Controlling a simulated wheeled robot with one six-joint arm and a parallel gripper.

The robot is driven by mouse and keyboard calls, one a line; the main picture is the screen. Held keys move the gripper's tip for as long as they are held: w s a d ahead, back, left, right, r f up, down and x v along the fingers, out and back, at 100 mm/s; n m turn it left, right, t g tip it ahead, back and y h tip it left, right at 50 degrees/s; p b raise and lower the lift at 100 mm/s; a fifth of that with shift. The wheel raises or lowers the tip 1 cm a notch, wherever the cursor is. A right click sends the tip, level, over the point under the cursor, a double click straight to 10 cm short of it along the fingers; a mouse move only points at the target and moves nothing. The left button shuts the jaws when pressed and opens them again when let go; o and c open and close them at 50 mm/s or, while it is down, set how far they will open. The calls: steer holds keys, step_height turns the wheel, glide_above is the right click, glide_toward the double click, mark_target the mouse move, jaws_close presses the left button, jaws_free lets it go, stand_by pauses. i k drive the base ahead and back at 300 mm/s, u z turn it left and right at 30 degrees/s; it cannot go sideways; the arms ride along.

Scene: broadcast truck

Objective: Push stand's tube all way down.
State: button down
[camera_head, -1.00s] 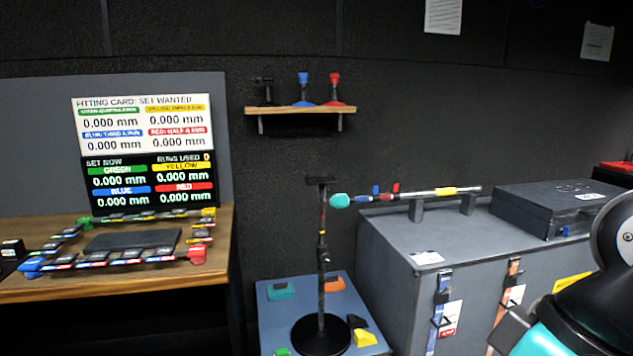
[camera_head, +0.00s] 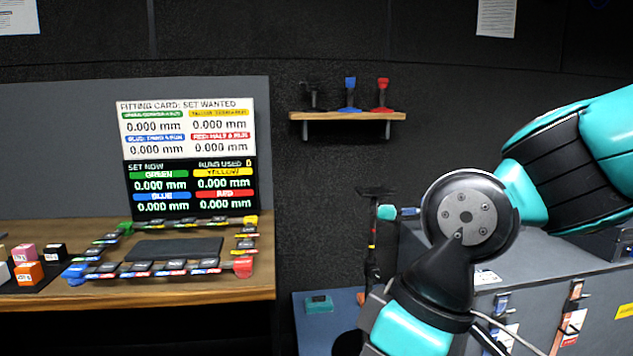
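The stand is partly hidden behind my arm in the head view. Its dark top piece (camera_head: 375,192) and a part of its upright tube (camera_head: 372,235) with coloured marks show just left of my arm. The stand looks upright. Its lower tube is covered by my arm, and only the left edge of its round black base (camera_head: 347,343) shows. How far down the tube sits cannot be told. My arm's large joint fills the right middle of the view.
A blue-grey platform (camera_head: 300,320) with a teal block (camera_head: 319,303) lies under the stand. A wooden desk (camera_head: 200,289) stands left; a small shelf (camera_head: 345,117) hangs behind.

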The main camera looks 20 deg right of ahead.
mark_target(373, 193)
steer(key=u, duration=0.25)
steer(key=i, duration=0.75)
steer(key=z, duration=0.5)
steer(key=i, duration=0.9)
steer(key=z, duration=0.7)
